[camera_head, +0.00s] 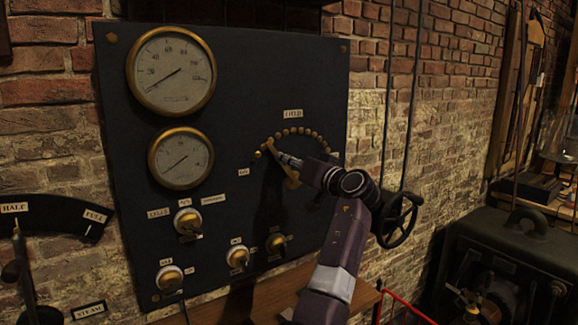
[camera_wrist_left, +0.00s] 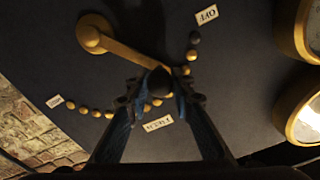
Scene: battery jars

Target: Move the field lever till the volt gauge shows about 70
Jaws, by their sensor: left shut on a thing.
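The field lever (camera_head: 292,180) is a brass arm on the dark panel, below an arc of brass studs. Its tip points to the upper left, toward the left end of the arc. My left gripper (camera_head: 281,157) is at the lever's outer end. In the left wrist view the lever (camera_wrist_left: 130,54) runs from its round hub to a dark knob held between the fingertips (camera_wrist_left: 160,83). The upper gauge (camera_head: 172,72), probably the volt gauge, has numbers up the scale; its needle points to the lower left, near the low end. My right gripper is not in view.
A smaller gauge (camera_head: 181,158) sits below, its needle also low. Several knobs (camera_head: 187,221) with labels line the panel's lower part. A black handwheel (camera_head: 397,219) is right of the panel. A wooden ledge (camera_head: 362,299) lies below. The OFF label (camera_wrist_left: 207,14) is near one arc end.

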